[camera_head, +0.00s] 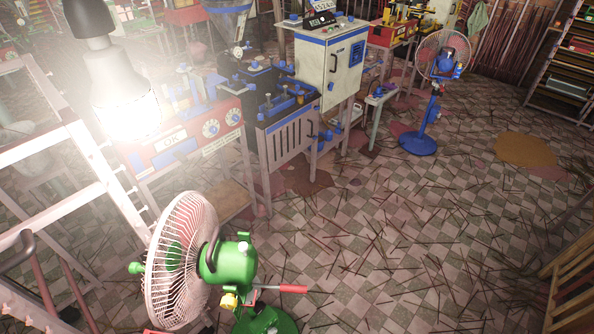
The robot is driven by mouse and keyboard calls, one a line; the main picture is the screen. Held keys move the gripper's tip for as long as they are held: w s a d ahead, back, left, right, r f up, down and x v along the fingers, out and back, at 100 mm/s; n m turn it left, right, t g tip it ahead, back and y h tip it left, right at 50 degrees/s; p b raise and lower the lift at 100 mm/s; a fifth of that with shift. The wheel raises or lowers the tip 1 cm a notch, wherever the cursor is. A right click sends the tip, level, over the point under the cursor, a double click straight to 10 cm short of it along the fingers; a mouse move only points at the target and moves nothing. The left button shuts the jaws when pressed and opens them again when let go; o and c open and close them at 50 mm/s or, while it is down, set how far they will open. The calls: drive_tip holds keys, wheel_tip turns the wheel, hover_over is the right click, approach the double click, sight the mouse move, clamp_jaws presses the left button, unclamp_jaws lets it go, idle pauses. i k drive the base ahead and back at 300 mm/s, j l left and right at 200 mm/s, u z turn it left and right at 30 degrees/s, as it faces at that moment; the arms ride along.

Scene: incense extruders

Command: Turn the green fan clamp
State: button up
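A green fan (232,264) stands at the bottom, left of centre, with its round pale cage (178,262) facing left. The lever sticks out level to the right. This joint looks like the clamp, though its details are small. The green base (266,321) is cut off by the lower edge. My gripper is not in view.
A blue fan (420,143) stands farther back on the right. Machines with a white cabinet (343,70) and a red panel (186,142) stand behind. A white ladder-like frame (92,148) is at left, near a lit lamp (125,95). Stick-strewn tiled floor (390,240) is otherwise open right of the green fan.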

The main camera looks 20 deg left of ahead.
sight(259, 307)
drive_tip(key=k+l+u, duration=0.1)
drive_tip(key=l+u, duration=0.15)
drive_tip(key=u, duration=0.15)
drive_tip(key=k+l+u, duration=0.1)
drive_tip(key=l+u, duration=0.15)
drive_tip(key=u, duration=0.2)
drive_tip(key=k+l+u, duration=0.15)
drive_tip(key=u, duration=0.25)
